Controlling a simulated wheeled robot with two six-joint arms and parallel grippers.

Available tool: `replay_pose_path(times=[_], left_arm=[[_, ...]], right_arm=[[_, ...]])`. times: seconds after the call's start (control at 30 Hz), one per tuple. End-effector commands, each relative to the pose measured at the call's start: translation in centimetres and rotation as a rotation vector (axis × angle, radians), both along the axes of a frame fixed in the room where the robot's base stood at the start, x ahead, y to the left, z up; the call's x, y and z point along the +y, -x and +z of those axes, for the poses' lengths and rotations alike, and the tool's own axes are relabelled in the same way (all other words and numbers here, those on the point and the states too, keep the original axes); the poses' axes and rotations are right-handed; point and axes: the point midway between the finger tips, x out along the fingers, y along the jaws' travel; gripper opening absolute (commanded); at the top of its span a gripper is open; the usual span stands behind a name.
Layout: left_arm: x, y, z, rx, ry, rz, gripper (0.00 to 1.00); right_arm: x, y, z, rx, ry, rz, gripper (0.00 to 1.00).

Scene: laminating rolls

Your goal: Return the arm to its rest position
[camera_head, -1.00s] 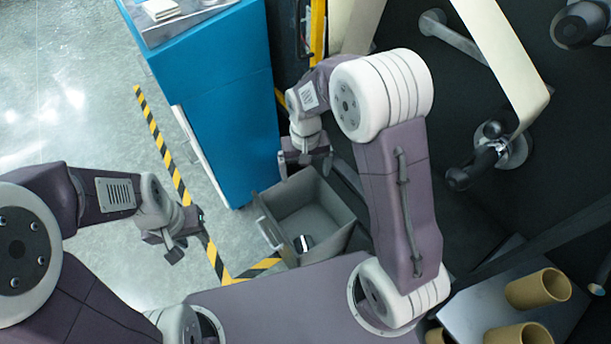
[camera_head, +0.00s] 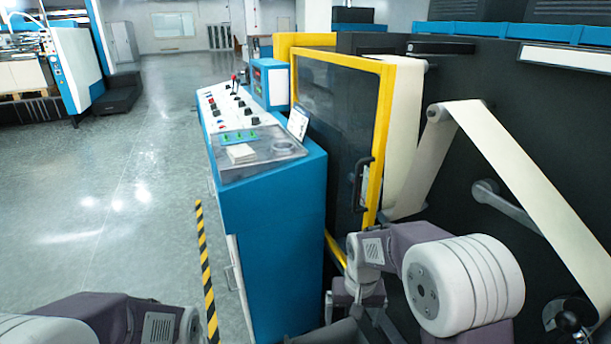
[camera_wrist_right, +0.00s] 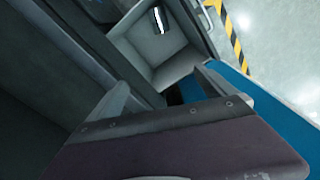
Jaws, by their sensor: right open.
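My right arm (camera_head: 460,285) is bent at the right of the head view, beside the blue console. Its gripper (camera_head: 355,300) points down at the bottom of that view, partly cut off. In the right wrist view, the right gripper (camera_wrist_right: 165,92) has its two fingers apart with nothing between them. A grey bin (camera_wrist_right: 185,65) lies beyond the fingertips there, with a small black-and-white object (camera_wrist_right: 158,19) inside. My left arm (camera_head: 150,322) shows at the bottom left of the head view; its gripper is outside the frame.
The blue console (camera_head: 270,215) with its control panel stands close left of my right gripper. A yellow-framed door (camera_head: 385,125) and the dark machine with a cream web (camera_head: 525,175) are behind and right. Yellow-black floor tape (camera_head: 207,270) runs left of the console; open floor lies beyond.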

Motion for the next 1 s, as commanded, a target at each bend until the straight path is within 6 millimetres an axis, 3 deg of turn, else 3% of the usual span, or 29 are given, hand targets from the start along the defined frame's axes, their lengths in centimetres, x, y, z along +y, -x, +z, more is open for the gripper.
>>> replay_pose_path(times=[0.07, 0.17, 0.27, 0.4, 0.43, 0.47, 0.67, 0.9, 1.0], left_arm=[[0.0, 0.0, 0.0, 0.000, 0.000, 0.000, 0.36], [0.0, 0.0, 0.0, 0.000, 0.000, 0.000, 0.36], [0.0, 0.0, 0.0, 0.000, 0.000, 0.000, 0.36], [0.0, 0.0, 0.0, 0.000, 0.000, 0.000, 0.36], [0.0, 0.0, 2.4, 0.001, 0.000, 0.000, 0.36], [0.0, 0.0, 3.8, 0.002, 0.000, 0.000, 0.36], [0.0, 0.0, 10.8, -0.001, 0.000, 0.000, 0.36], [0.0, -0.1, 21.4, 0.000, 0.000, 0.000, 0.36], [0.0, -0.1, 24.2, -0.001, 0.000, 0.000, 0.36]], right_arm=[[-1.6, 2.3, 1.4, -0.013, -0.004, -0.039, 0.95], [-3.1, 6.1, 1.6, -0.027, -0.008, -0.055, 0.95], [-3.9, 9.6, 1.0, -0.038, -0.010, -0.042, 0.95], [-4.2, 13.8, -1.4, -0.047, -0.005, 0.056, 0.95], [-4.2, 13.2, 1.3, -0.060, -0.005, 0.064, 0.95], [-4.2, 13.2, 2.7, -0.059, -0.005, 0.062, 0.95], [-4.1, 13.2, 9.6, -0.055, -0.006, 0.060, 0.95], [-4.1, 13.1, 20.2, -0.054, -0.006, 0.059, 0.95], [-4.1, 13.1, 23.0, -0.053, -0.006, 0.059, 0.95]])
